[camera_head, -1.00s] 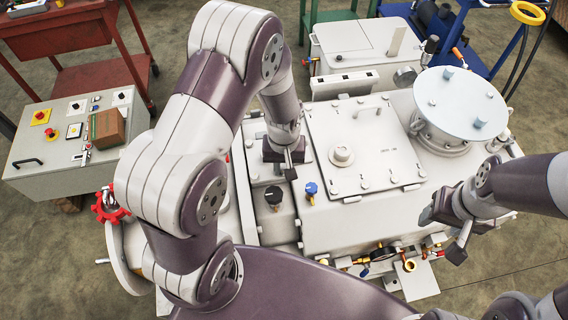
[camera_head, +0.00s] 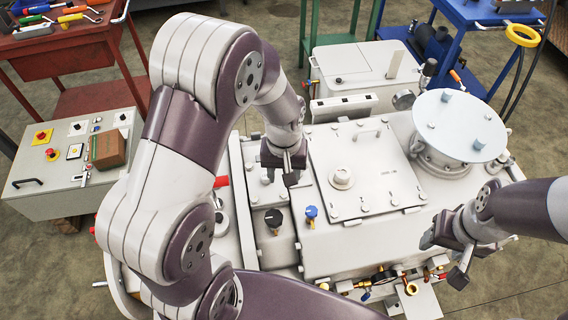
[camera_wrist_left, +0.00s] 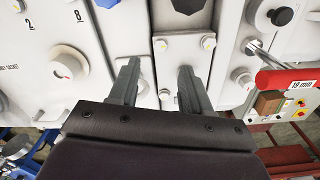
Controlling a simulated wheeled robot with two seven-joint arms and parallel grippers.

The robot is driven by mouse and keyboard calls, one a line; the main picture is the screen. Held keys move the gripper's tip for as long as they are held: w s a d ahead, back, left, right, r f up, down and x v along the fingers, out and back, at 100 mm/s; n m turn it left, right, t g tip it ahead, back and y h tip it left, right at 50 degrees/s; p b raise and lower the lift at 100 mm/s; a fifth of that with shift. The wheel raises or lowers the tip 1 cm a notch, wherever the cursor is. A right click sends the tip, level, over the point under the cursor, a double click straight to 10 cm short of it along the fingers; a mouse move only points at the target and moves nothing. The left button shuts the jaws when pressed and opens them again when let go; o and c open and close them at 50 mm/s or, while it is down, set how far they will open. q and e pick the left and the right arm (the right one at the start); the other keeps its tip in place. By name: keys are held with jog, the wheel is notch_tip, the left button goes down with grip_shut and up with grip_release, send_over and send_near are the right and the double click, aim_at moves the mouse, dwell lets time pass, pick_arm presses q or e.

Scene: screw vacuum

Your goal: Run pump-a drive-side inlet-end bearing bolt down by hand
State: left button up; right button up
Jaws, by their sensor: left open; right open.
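The pump machine (camera_head: 375,170) fills the middle of the head view. My left gripper (camera_head: 288,172) hangs over its left part, behind the black and blue knobs. In the left wrist view my left gripper (camera_wrist_left: 159,70) is open and empty. Its fingers point at a small grey plate (camera_wrist_left: 186,52) with several bolts. One bolt head (camera_wrist_left: 165,94) shows between the fingers, another (camera_wrist_left: 160,45) just beyond the tips. I cannot tell which is the named bearing bolt, nor whether a finger touches anything. My right gripper (camera_head: 450,252) is open and empty, near the machine's right front.
A red-handled tool marked 19 mm (camera_wrist_left: 288,80) is at the right of the wrist view. The black knob (camera_head: 273,217) and blue knob (camera_head: 311,212) stand up from the machine. A grey control box (camera_head: 75,165) is at left, a round-topped housing (camera_head: 460,125) at right.

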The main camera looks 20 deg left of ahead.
pick_arm(q)
notch_tip(320, 180, up, 6)
jog(key=shift+f, duration=0.1)
